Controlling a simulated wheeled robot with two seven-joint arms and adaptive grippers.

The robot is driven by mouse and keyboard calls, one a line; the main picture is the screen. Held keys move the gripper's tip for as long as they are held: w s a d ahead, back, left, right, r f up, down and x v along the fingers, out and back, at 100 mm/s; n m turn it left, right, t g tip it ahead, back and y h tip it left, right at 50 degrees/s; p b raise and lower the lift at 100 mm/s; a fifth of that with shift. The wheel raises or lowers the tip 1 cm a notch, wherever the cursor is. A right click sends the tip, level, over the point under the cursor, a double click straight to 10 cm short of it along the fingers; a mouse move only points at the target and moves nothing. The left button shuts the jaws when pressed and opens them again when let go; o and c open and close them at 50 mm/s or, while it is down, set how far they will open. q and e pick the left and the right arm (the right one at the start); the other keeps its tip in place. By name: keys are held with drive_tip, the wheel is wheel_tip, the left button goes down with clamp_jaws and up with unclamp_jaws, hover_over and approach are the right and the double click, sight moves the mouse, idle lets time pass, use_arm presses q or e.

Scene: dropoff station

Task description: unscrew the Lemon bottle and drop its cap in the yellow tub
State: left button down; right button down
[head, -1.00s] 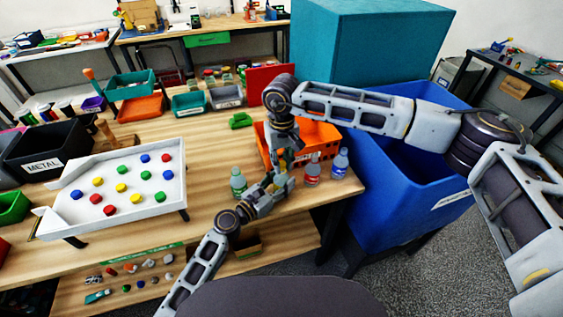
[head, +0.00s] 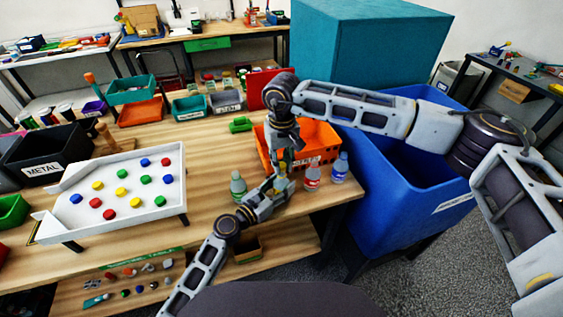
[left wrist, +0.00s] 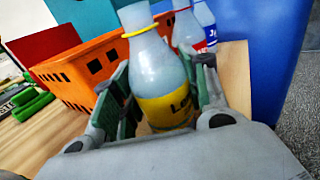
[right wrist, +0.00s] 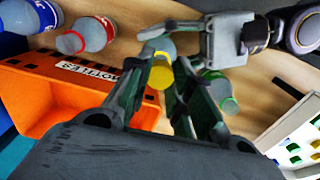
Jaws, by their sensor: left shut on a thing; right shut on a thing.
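The Lemon bottle (left wrist: 160,70), clear with a yellow label, stands between the fingers of my left gripper (left wrist: 165,78), which is shut on it. In the head view my right gripper (head: 284,165) is right above my left gripper (head: 278,190); the small gap there is hard to see. I cannot make out a yellow tub in any view.
An orange crate (head: 318,137) labelled for bottles stands behind the grippers. A green-capped bottle (head: 238,188) is to the left; red-capped (head: 312,176) and blue-capped (head: 340,168) bottles are to the right. A big blue bin (head: 405,200) adjoins the table. A white tray (head: 85,222) holds coloured discs.

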drive_tip(key=shift+r, duration=2)
use_arm(q)
drive_tip(key=c, duration=0.7)
unclamp_jaws()
drive_tip(key=shift+s+a, duration=0.1)
drive_tip(key=shift+v, duration=5.85)
